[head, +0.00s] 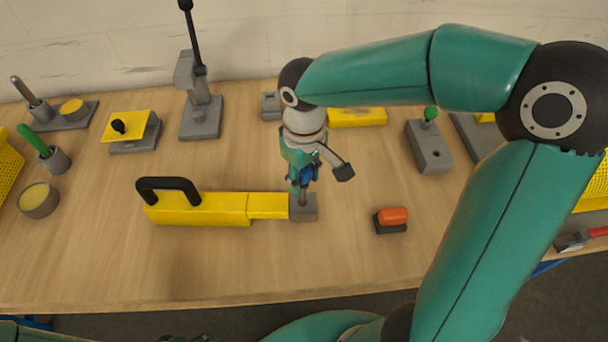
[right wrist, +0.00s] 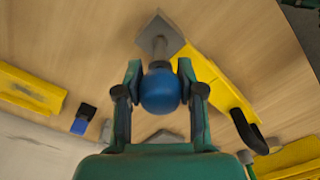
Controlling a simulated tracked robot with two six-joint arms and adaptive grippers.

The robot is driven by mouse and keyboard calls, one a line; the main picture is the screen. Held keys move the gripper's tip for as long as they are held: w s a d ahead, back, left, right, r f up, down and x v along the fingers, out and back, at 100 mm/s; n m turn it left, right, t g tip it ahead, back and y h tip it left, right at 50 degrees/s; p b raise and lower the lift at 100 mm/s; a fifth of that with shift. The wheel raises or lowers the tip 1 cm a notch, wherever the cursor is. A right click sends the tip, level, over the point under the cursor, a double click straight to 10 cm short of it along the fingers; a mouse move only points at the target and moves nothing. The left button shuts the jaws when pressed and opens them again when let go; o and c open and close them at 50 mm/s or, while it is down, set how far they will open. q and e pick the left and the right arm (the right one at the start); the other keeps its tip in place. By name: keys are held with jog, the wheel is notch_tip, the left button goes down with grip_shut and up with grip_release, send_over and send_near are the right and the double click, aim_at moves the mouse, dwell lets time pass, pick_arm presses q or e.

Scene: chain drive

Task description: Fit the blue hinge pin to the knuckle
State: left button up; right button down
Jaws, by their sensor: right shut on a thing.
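My right gripper (head: 302,178) points down above the grey knuckle block (head: 309,209), shut on the blue hinge pin (head: 306,174). In the right wrist view, the pin's round blue head (right wrist: 160,92) sits between the two fingers, and its grey shank (right wrist: 159,50) runs to the grey block (right wrist: 154,30). The shank's end meets the block; I cannot tell how deep it sits. The knuckle block lies at the right end of a yellow bar (head: 215,209) with a black handle. The fingers partly hide the pin in the head view. My left gripper is not in view.
An orange and black block (head: 392,216) lies right of the knuckle. Behind stand a grey block with a green knob (head: 430,148), a yellow block (head: 357,117) and a grey lever stand (head: 201,118). A round yellow-topped tin (head: 39,200) is at left. The front table is clear.

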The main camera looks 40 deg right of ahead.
aim_at(304, 201)
jog(key=shift+f+b, duration=2.95)
jog(key=shift+f, duration=0.6)
jog(key=c, duration=0.6)
grip_release()
jog(key=shift+c, duration=0.2)
notch_tip(304, 201, up, 12)
